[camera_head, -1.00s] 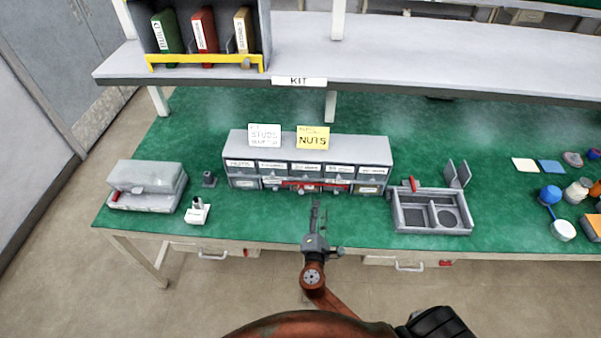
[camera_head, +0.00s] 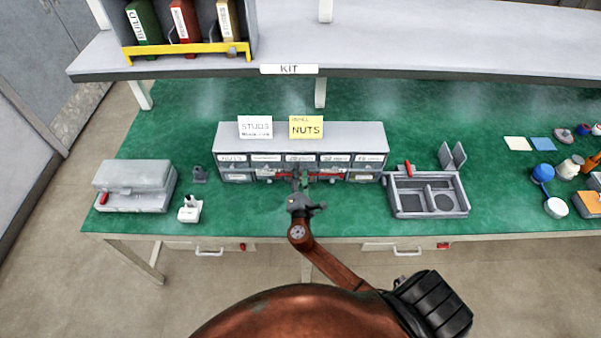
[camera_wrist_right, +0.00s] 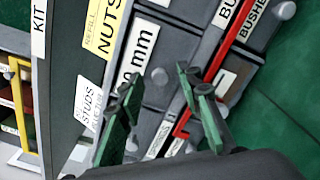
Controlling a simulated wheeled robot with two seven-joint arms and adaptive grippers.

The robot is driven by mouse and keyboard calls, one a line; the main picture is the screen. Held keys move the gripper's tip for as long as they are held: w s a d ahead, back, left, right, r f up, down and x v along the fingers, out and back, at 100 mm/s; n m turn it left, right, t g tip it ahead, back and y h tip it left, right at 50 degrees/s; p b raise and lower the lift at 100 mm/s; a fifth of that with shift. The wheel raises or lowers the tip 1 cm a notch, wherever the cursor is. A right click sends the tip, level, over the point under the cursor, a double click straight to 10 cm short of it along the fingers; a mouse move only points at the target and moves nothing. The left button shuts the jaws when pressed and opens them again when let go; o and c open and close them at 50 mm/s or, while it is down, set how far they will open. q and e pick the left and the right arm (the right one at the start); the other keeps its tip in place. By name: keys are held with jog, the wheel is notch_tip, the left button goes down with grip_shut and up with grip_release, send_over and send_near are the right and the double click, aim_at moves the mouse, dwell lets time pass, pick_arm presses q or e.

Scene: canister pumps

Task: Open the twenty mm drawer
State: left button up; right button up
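The grey drawer cabinet (camera_head: 300,135) stands on the green bench, with two rows of labelled drawers. My right gripper (camera_head: 301,178) is at the middle of its front. In the right wrist view the gripper (camera_wrist_right: 158,86) is open, its two green fingers apart. A drawer with a label ending in "0 mm" (camera_wrist_right: 138,54) shows there; its first digit is not readable. That drawer's round knob (camera_wrist_right: 159,76) appears between the fingertips, with no clear contact. The drawers look shut. The gripper hides part of the middle column. My left gripper is not in view.
A red bar (camera_wrist_right: 240,40) runs along the cabinet front. White STUDS (camera_head: 255,127) and yellow NUTS (camera_head: 306,127) cards stand on top. A grey divided tray (camera_head: 428,196) is at right; a grey case (camera_head: 135,185) and white stand (camera_head: 190,210) are at left.

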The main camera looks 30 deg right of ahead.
jog(key=shift+w, duration=0.1)
jog(key=c, duration=0.8)
grip_shut()
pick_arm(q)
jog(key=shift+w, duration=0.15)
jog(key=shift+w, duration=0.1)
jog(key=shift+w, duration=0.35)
